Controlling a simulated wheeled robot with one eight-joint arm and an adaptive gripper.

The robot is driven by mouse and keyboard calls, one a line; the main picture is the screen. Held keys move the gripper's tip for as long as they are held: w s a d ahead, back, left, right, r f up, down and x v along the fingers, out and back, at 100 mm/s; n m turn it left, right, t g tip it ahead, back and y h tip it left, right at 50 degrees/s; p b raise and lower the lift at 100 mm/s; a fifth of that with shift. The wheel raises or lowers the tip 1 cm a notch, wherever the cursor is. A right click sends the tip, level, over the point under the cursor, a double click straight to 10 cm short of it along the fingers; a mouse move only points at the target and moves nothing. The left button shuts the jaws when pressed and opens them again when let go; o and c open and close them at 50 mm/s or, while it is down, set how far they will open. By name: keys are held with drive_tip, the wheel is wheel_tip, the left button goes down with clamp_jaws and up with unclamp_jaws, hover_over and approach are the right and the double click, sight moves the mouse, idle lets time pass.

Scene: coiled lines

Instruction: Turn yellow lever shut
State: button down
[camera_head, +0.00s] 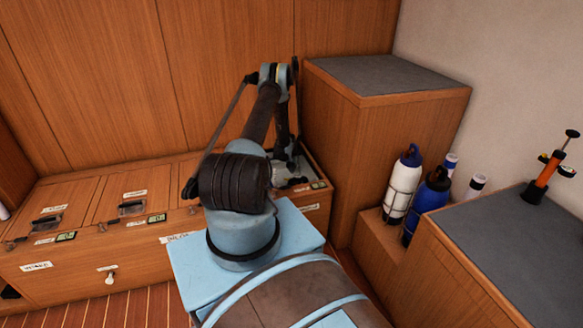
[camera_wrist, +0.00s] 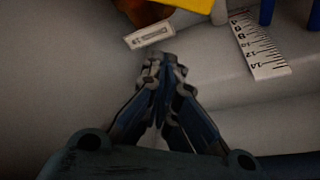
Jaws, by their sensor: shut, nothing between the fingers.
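A yellow piece (camera_wrist: 190,4), which looks like the yellow lever, shows at the top edge of the wrist view, partly cut off. An orange-brown part (camera_wrist: 143,12) lies beside it on the left. My gripper (camera_wrist: 160,62) is shut and empty, with its fingertips a little below the yellow piece in the picture. I cannot tell whether they touch anything. In the head view my arm reaches down to an open compartment (camera_head: 305,168) at the right end of the wooden bench, and hides the gripper and the lever.
A small white label (camera_wrist: 149,36) and a measuring scale (camera_wrist: 258,45) are near the fingertips. A tall wooden cabinet (camera_head: 335,140) stands right of the compartment. White (camera_head: 402,185) and blue (camera_head: 428,205) bottles stand in racks farther right. The bench lids (camera_head: 130,195) on the left are closed.

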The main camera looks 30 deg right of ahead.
drive_tip(key=shift+s+a+f, duration=0.2)
drive_tip(key=shift+s+a, duration=0.4)
drive_tip(key=shift+a, duration=0.15)
drive_tip(key=shift+s+a+f, duration=0.2)
drive_tip(key=shift+s+a, duration=0.35)
drive_tip(key=shift+a, duration=0.15)
drive_tip(key=shift+d, duration=0.1)
